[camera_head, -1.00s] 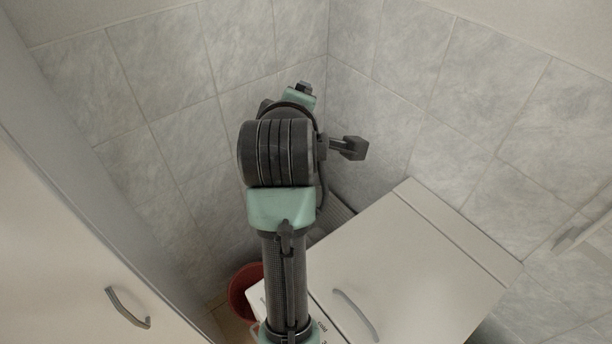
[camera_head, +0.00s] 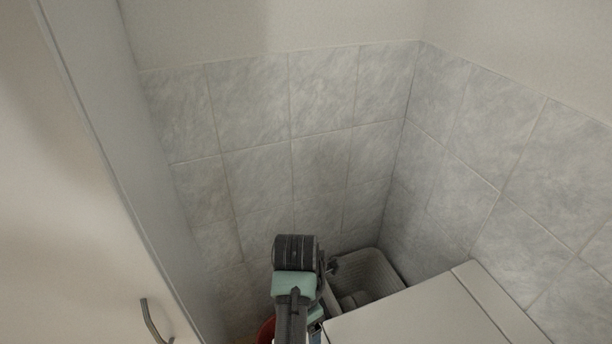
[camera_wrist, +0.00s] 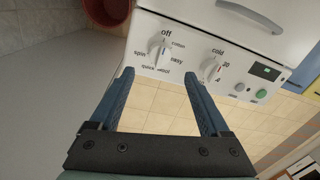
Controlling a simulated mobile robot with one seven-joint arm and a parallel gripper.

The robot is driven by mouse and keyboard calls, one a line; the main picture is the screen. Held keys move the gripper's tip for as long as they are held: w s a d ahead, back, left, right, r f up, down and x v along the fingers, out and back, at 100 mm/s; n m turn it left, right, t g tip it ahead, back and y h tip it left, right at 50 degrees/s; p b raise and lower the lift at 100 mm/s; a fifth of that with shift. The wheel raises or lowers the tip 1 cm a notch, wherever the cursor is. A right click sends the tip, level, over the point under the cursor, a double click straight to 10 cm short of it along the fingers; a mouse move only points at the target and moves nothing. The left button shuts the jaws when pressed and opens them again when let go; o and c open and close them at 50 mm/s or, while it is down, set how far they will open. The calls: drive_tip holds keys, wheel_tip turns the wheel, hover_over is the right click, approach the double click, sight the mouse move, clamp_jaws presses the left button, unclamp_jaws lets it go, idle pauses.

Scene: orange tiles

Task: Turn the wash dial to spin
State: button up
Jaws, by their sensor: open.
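In the wrist view, the wash dial (camera_wrist: 159,52) is a round white knob on the washing machine's white front panel. The labels off, cotton, easy, wool, quick and spin surround it, with spin at its left. Its exact setting is too small to tell. My gripper (camera_wrist: 157,75) is open and empty. Its two blue fingers reach toward the panel, with the dial between and just beyond their tips; I cannot tell whether they touch anything. In the head view, the washing machine's white top (camera_head: 420,318) shows at the bottom, and the dial is out of sight.
A second dial (camera_wrist: 213,67) marked cold sits right of the wash dial. A display (camera_wrist: 264,70) and a green button (camera_wrist: 261,93) are farther right. A red bucket (camera_wrist: 108,8) stands beyond. A grey basket (camera_head: 375,272) lies in the tiled corner. A cabinet (camera_head: 70,190) stands left.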

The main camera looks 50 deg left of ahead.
drive_tip(key=f, duration=0.8)
drive_tip(key=shift+d+f+p, duration=0.1)
drive_tip(key=shift+d+p, duration=0.2)
clamp_jaws()
